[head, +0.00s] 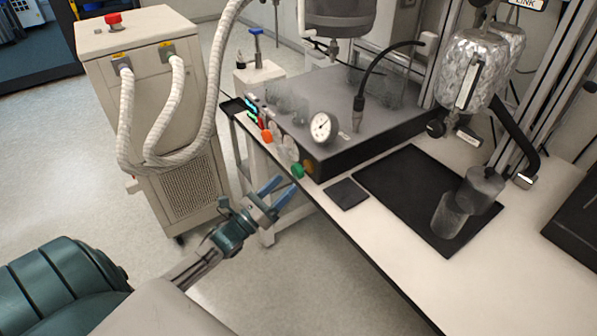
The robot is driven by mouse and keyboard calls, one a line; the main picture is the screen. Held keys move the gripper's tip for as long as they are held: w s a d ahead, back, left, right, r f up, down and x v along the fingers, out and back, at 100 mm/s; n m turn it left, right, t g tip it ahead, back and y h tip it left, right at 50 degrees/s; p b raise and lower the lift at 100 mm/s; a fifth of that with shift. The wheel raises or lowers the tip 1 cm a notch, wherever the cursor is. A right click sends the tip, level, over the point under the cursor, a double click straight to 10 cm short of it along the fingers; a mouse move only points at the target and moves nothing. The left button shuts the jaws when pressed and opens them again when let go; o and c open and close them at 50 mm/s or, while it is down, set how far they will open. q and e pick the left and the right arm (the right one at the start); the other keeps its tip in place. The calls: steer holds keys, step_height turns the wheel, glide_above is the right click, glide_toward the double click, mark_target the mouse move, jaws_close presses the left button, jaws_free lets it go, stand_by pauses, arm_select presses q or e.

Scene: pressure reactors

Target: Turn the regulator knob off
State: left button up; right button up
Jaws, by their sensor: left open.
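The grey-topped control box (350,100) stands on the bench with a row of knobs on its front panel. I see an orange-red knob (266,136), a green knob (297,170) and an amber one (308,165) close to it. I cannot tell which of them is the regulator knob. A round white pressure gauge (323,127) sits at the box's front corner. My left gripper (282,189) is open, with blue fingers, in front of the panel and just below and left of the green knob. It appears to hold nothing. My right gripper is out of view.
A beige unit (150,80) with thick white hoses stands at the left. On the white bench top (400,260) lie a small dark pad (346,193) and a larger black mat (400,185). A foil-wrapped vessel (470,65) hangs at the right. The floor before the bench is clear.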

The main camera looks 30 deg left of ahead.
mark_target(295, 174)
arm_select(q)
steer(key=p+x, duration=0.1)
steer(key=x, duration=0.5)
steer(key=shift+w, duration=0.2)
steer(key=shift+c, duration=0.2)
steer(key=shift+r, duration=0.1)
steer(key=c, duration=0.9)
